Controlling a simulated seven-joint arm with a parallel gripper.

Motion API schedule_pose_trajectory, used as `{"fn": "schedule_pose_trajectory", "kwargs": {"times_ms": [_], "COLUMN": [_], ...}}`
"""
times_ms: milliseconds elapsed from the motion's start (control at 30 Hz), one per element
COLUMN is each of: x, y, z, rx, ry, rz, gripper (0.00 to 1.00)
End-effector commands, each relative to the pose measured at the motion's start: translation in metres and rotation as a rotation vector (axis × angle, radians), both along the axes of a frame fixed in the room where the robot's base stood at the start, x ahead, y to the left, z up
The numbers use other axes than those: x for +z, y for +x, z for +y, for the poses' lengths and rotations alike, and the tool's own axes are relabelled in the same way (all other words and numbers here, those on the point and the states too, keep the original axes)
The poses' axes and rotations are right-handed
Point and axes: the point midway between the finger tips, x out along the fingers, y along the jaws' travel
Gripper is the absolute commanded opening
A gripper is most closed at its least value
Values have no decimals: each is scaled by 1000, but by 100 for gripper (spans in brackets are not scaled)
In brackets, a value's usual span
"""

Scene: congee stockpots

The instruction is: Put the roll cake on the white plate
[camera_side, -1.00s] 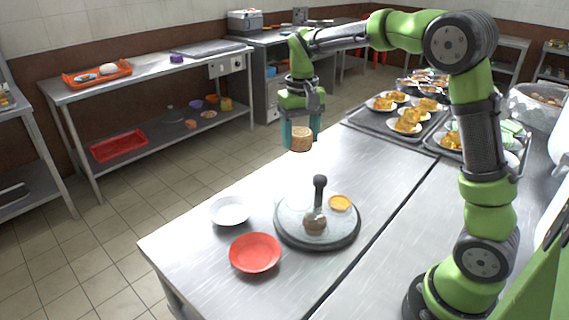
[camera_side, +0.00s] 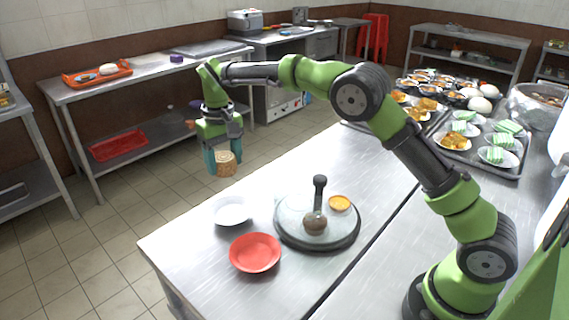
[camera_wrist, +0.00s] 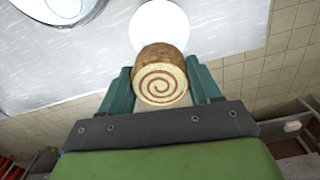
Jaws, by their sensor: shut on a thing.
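The roll cake (camera_side: 225,164) is a brown cylinder held between the teal fingers of my gripper (camera_side: 222,160). In the wrist view the roll cake (camera_wrist: 161,76) shows its cream end with a brown spiral, and my gripper (camera_wrist: 162,88) is shut on it. The white plate (camera_side: 231,211) lies empty near the left edge of the steel table. In the side view the roll cake is above and apart from the plate. In the wrist view the white plate (camera_wrist: 160,22) shows just beyond the cake, which hides part of it.
A red plate (camera_side: 255,253) lies in front of the white plate. A round tray with a glass lid (camera_side: 290,218) and dark knob stands to their right, an orange-yellow item (camera_side: 340,203) at it. Trays of food plates (camera_side: 513,160) fill the far right. The table's middle is clear.

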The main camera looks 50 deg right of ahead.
Motion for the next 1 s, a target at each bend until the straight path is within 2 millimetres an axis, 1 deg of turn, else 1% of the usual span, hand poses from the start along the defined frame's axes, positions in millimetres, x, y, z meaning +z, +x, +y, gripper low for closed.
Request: {"fn": "schedule_pose_trajectory", "kwargs": {"times_ms": [200,1000], "x": [-23,-103], "y": [-1,-1], "z": [0,-1], "rx": [-1,-2], "ry": [0,0], "rz": [2,2], "gripper": [32,32]}}
